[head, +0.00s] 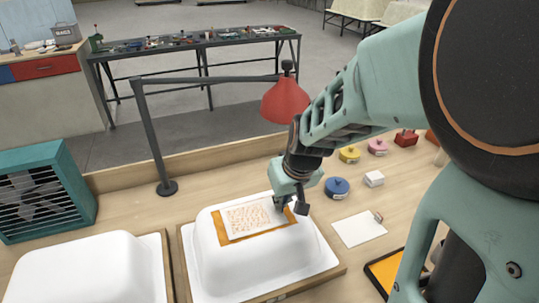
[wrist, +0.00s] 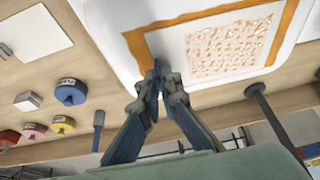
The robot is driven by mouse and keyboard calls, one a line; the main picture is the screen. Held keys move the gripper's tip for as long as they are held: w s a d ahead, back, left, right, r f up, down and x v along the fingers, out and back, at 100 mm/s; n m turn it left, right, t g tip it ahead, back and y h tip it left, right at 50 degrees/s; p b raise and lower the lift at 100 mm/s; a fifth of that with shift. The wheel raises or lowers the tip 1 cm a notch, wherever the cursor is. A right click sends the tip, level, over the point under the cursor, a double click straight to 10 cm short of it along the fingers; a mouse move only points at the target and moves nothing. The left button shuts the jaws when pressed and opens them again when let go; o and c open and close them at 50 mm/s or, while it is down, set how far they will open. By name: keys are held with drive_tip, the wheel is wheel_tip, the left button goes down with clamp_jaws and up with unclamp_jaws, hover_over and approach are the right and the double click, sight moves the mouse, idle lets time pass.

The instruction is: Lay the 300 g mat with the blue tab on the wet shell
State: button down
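A white mat (head: 250,218) with a speckled orange-brown pattern lies over an amber patch (head: 228,237) on top of the middle white shell (head: 245,266). It looks flat, with amber showing around its edges. My gripper (head: 293,205) is at the mat's right end. In the wrist view, the fingertips (wrist: 158,72) are close together at the edge of the mat (wrist: 230,45) and appear shut on it. A blue tab cannot be made out; the fingers cover that spot. A second white shell (head: 88,268), with no amber patch visible, stands at the left.
Another white mat (head: 358,229) with a reddish tab lies on the bench to the right. Beyond it are a blue tin (head: 337,188), a yellow tin (head: 349,155) and a white block (head: 374,178). A red lamp (head: 285,101) hangs behind my gripper. A teal fan (head: 45,192) stands left.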

drive_tip(key=c, duration=1.6)
unclamp_jaws()
drive_tip(key=shift+r+p, duration=2.6)
drive_tip(key=shift+r, duration=0.95)
drive_tip(key=shift+f, duration=0.1)
